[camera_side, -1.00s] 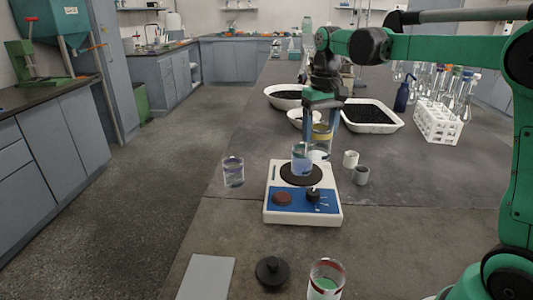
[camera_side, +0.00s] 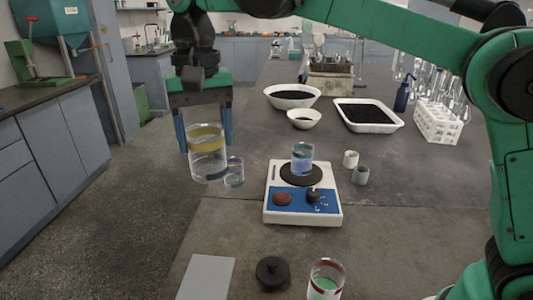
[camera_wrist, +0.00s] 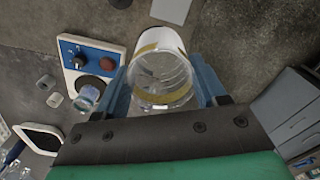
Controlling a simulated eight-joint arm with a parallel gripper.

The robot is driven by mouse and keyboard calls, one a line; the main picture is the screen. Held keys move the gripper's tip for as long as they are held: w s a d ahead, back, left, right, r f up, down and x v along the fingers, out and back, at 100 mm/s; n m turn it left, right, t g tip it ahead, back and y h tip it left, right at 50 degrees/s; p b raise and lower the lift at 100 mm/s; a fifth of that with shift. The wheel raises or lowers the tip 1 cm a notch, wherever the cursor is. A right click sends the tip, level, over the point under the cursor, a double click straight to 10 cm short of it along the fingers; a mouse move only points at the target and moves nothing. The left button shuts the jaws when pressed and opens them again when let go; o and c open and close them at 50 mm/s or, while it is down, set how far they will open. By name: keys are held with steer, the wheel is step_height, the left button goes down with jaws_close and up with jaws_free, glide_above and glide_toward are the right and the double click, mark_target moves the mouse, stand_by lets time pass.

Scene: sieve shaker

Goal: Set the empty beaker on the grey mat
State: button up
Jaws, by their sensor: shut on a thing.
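The empty beaker (camera_side: 207,160), clear glass with a yellow band, is held in the air between the fingers of my gripper (camera_side: 205,130), near the table's left edge. In the wrist view the beaker (camera_wrist: 162,75) fills the space between my two blue fingers, and I see no contents in it. The grey mat (camera_side: 207,277) is a flat, bare sheet at the front left of the table. It also shows in the wrist view (camera_wrist: 171,10), at the top edge beyond the beaker. My gripper is shut on the beaker, well behind the mat in the side view.
A small clear beaker (camera_side: 235,173) stands near the table's left edge, overlapping the held one in the side view. A white-and-blue plate device (camera_side: 302,208) bears a beaker of bluish liquid (camera_side: 302,160). A black knobbed weight (camera_side: 272,272) and red-banded beaker (camera_side: 325,278) are right of the mat.

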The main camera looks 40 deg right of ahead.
steer(key=s+a, duration=0.1)
steer(key=a, duration=0.3)
glide_above(207, 276)
steer(key=shift+m, duration=0.4)
step_height(207, 276, down, 19)
steer(key=shift+f, duration=0.1)
steer(key=o, duration=1.3)
steer(key=shift+f, duration=0.1)
